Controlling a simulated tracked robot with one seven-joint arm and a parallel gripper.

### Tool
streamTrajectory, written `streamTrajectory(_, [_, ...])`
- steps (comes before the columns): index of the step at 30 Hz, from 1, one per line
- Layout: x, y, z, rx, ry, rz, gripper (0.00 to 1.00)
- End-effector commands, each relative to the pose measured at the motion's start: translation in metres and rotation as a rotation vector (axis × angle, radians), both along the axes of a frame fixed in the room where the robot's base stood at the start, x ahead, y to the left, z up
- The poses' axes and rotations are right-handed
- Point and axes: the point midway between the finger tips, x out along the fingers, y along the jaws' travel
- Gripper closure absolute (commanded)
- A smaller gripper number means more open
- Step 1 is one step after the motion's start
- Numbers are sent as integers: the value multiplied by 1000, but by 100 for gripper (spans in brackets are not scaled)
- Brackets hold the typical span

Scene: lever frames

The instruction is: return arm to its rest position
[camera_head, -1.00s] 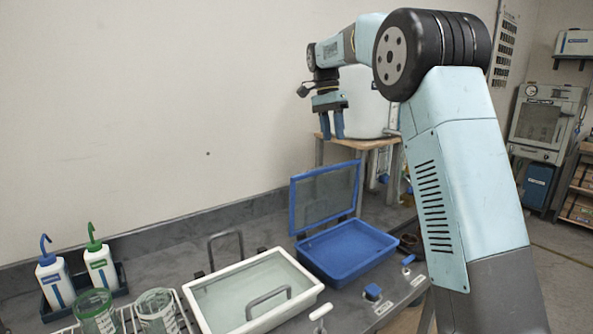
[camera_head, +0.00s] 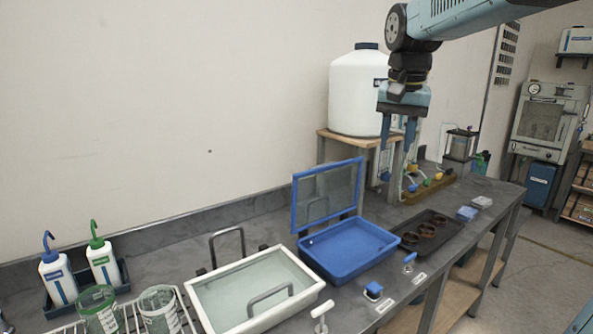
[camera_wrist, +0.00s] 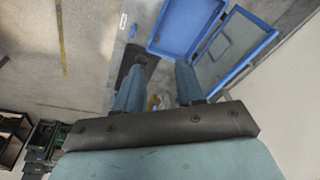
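My gripper (camera_head: 397,142) hangs fingers-down from my arm, high above the back right of the bench in the head view. Its two blue fingers are apart with nothing between them. In the wrist view the fingers of my gripper (camera_wrist: 161,68) also stand apart and empty. No thing is held, and the gripper touches nothing that I can see.
A white tank (camera_head: 352,95) on a wooden stand is close behind and left of the gripper. Below are a blue lidded tray (camera_head: 345,262), a white tray (camera_head: 212,318) and a dark tray (camera_head: 452,234) with brown rings. Wash bottles (camera_head: 56,277) stand left. Air around the gripper is mostly clear.

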Motion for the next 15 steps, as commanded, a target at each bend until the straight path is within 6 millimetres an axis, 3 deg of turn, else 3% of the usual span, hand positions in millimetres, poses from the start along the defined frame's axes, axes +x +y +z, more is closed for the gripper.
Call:
streamTrajectory(3, [-31, -7, -8, -2, -46, 49, 62])
streamTrajectory(15, [-124, -23, -55, -45, -198, 215, 62])
